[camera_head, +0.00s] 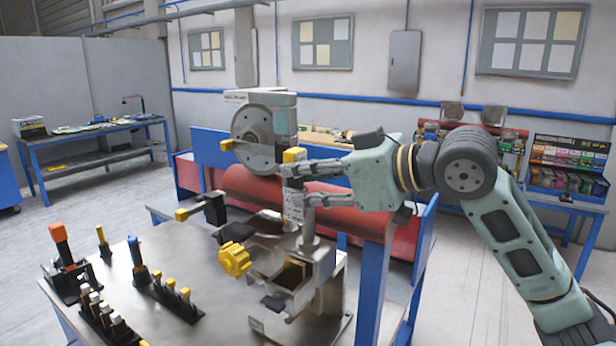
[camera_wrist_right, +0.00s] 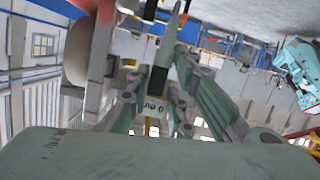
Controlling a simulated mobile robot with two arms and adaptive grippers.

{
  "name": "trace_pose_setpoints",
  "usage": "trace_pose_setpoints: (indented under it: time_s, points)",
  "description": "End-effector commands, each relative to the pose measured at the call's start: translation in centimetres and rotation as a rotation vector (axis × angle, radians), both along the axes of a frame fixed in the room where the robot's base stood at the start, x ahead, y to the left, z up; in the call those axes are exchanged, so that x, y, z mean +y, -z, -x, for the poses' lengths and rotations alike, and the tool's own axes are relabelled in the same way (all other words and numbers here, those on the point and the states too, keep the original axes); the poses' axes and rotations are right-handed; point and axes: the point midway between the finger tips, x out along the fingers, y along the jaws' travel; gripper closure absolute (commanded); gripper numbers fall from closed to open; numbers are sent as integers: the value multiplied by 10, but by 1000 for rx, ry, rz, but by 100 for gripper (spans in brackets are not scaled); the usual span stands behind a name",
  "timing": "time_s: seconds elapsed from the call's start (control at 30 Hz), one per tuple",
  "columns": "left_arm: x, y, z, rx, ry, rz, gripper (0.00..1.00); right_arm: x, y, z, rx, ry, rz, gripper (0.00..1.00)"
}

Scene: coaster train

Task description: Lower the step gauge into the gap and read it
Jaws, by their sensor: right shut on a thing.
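The step gauge (camera_head: 294,205) is a slim upright pale strip with a yellow top block (camera_head: 294,155). My right gripper (camera_head: 297,186) comes in from the right and is shut on it. The gap itself is hard to make out; whether the gauge's lower end touches the fixture cannot be told. My left gripper is not in view.
A yellow knob (camera_head: 234,258) sticks out from the fixture's left side. Racks of yellow-tipped tools (camera_head: 168,290) and an orange-handled tool (camera_head: 60,240) stand on the metal bench (camera_head: 225,315).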

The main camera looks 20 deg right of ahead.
Motion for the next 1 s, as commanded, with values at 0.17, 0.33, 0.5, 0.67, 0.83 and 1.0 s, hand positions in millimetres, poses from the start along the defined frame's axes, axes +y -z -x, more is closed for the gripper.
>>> trace_pose_setpoints:
  time_s: [0.17,0.33,0.5,0.67,0.83,1.0]
  points:
    - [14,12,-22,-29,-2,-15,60,0,18,0,-1,0,1,100]
    - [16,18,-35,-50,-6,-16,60,0,32,0,-1,-1,0,100]
    - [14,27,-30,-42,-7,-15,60,0,45,0,0,-1,1,100]
    - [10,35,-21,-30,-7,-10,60,0,57,0,-1,0,1,100]
    - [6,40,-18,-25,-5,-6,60,0,68,0,-1,0,0,100]
    - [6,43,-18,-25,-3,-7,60,0,73,0,-2,-1,1,100]
